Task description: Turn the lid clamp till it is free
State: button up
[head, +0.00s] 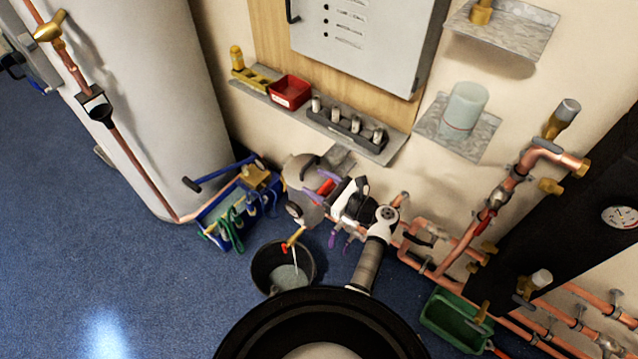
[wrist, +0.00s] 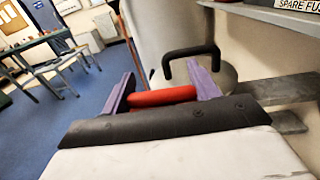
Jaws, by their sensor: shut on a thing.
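A red bar (head: 327,187), which looks like the lid clamp's handle, is at the side of a grey rounded vessel (head: 293,171). My gripper (head: 325,186), with purple fingers, is shut on this bar. In the wrist view the red bar (wrist: 162,97) lies crosswise between the fingers of my gripper (wrist: 163,85). The vessel's black handle also shows in the head view (head: 309,163). The lower part of the clamp is hidden by my gripper.
A black bucket (head: 309,270) stands on the floor below the vessel, under a yellow tap (head: 295,237). A shelf (head: 398,147) with a red tray (head: 290,92) is above. Copper pipes (head: 455,255) crowd the right. Blue floor (head: 100,270) is open at left.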

jog(key=shift+r, duration=0.1)
jog(key=o, duration=1)
jog(key=shift+c, duration=0.2)
jog(key=shift+d, duration=0.1)
jog(key=b+v, duration=0.3)
jog(key=v, duration=1)
jog(key=shift+s+d, duration=0.2)
jog(key=shift+d, duration=0.1)
